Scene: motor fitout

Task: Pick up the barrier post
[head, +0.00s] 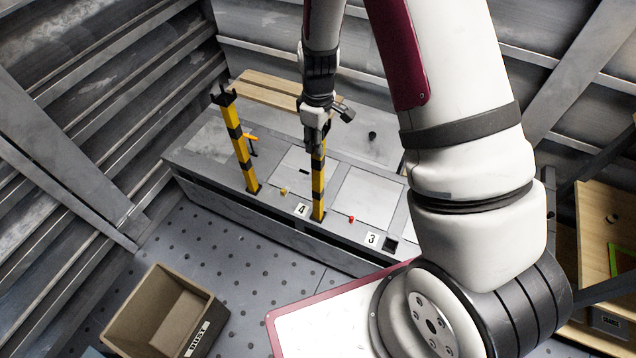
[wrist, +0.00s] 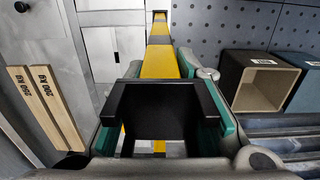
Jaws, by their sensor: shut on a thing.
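A yellow and black barrier post (head: 318,188) stands upright at the front edge of the grey bench, just right of the "4" label. Its foot meets the bench top; I cannot tell how deep it sits. My gripper (head: 316,140) comes down from above and is shut on the post's top end. In the wrist view, my gripper (wrist: 165,125) has its green-lined fingers on both sides of the post's black bracket-shaped head (wrist: 160,110). The yellow shaft (wrist: 160,60) runs away below it. A second, similar post (head: 240,145) stands to the left, its forked black top free.
The grey bench (head: 210,145) has a dark square hole (head: 390,245) near the "3" label, plus small red and yellow knobs. Wooden planks (head: 265,85) lie at the back. A brown box (head: 140,305) sits on the dotted floor. Ribbed metal walls stand behind and left.

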